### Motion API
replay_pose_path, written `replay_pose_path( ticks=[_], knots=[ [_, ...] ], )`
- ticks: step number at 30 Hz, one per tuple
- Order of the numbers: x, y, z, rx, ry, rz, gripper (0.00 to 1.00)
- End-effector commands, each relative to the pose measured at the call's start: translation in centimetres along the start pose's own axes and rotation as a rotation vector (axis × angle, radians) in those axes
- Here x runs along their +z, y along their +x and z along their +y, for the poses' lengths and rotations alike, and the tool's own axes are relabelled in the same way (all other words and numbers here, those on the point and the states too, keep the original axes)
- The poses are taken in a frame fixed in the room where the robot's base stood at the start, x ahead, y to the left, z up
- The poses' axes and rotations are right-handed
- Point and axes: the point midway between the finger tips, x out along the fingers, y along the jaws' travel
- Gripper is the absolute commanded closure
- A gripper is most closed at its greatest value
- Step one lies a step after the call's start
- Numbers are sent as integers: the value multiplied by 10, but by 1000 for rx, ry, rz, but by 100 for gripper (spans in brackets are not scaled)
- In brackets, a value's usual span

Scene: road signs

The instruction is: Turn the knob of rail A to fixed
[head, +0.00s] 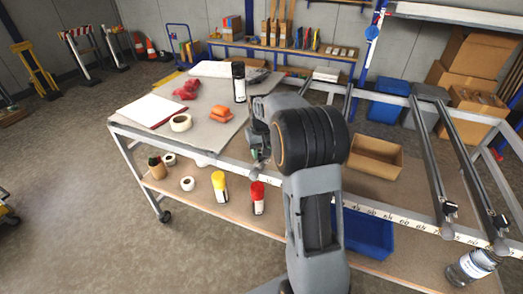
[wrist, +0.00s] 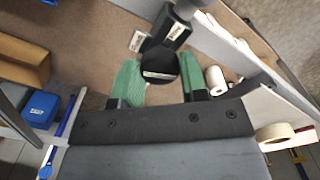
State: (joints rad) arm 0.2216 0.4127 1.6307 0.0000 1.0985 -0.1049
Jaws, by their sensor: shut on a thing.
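A round black knob (wrist: 158,64) with a pale bar across its face sits at the end of a dark rail (wrist: 184,14) in the wrist view. My gripper (wrist: 160,72) has its green fingers on either side of the knob and is shut on it. The pale bar lies roughly level in the picture. One small white label sits on the rail and another stands beside it; I cannot read their print. In the head view my gripper (head: 257,153) is at the table's front edge, and my arm hides the knob and most of this rail.
Two more dark rails (head: 432,150) cross the frame on the right, with a bottle (head: 472,266) near their front ends. A tape roll (head: 181,123), an orange item (head: 221,114) and a black can (head: 239,82) stand on the tabletop. A lower shelf holds a cardboard box (head: 375,158) and a blue bin (head: 366,234).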

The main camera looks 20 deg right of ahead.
Motion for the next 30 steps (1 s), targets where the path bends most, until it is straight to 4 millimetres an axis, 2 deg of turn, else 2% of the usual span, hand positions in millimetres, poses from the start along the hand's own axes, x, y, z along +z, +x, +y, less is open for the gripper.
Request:
replay_pose_path(
  ticks=[12, 30],
  knots=[
    [0, -1, 0, 0, 256, 3, 84],
    [0, -1, 0, 0, 337, 3, 84]
  ],
)
